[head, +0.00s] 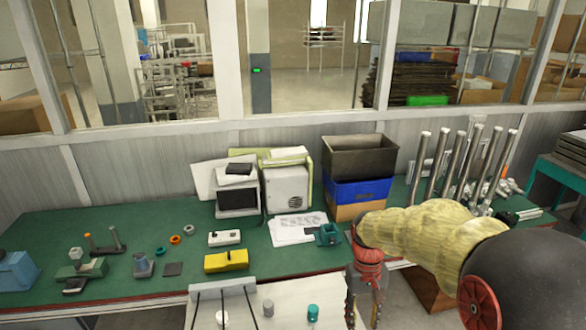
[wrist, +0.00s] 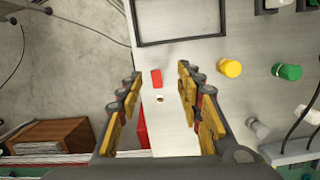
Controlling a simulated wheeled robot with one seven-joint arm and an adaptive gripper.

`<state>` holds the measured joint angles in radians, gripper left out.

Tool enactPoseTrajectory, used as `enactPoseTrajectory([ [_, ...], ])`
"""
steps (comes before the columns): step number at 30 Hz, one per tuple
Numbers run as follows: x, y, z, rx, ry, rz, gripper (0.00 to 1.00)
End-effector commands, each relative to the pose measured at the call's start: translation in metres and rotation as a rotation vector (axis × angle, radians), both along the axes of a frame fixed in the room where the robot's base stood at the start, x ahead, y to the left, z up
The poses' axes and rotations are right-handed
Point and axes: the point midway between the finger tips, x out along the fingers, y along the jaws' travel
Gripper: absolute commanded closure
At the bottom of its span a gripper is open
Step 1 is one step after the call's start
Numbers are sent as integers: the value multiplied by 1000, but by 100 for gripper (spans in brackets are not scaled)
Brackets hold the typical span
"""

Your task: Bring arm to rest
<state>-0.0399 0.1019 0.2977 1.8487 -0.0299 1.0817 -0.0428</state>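My arm reaches in from the right in the head view, its link wrapped in a yellow cover. My gripper (head: 364,300) hangs fingers down over the right end of a pale panel (head: 285,290), in front of the green workbench (head: 110,232). In the wrist view my gripper (wrist: 158,88) is open, with its two yellow-padded fingers well apart and nothing held between them. The fingertips' height above that surface is hard to tell.
A yellow cylinder (wrist: 229,68) and a green cylinder (wrist: 287,71) stand right of the fingers. Black cables cross the panel. A teal block (head: 328,235), a blue crate (head: 355,192) and several upright metal tubes (head: 455,165) are behind my arm. Floor (wrist: 60,70) shows left of the panel.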

Motion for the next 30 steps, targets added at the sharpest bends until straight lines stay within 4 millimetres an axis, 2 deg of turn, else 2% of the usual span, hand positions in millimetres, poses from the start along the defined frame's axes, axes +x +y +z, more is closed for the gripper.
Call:
enactPoseTrajectory([
  [3, -27, -1, 24, 7, -86, -22, 64],
  [9, -73, -3, 56, 21, -231, -51, 64],
  [21, -159, -8, 94, 43, -513, -83, 64],
  [25, -175, -9, 107, 46, -593, -87, 64],
  [30, -180, -10, 125, 49, -670, -90, 64],
])
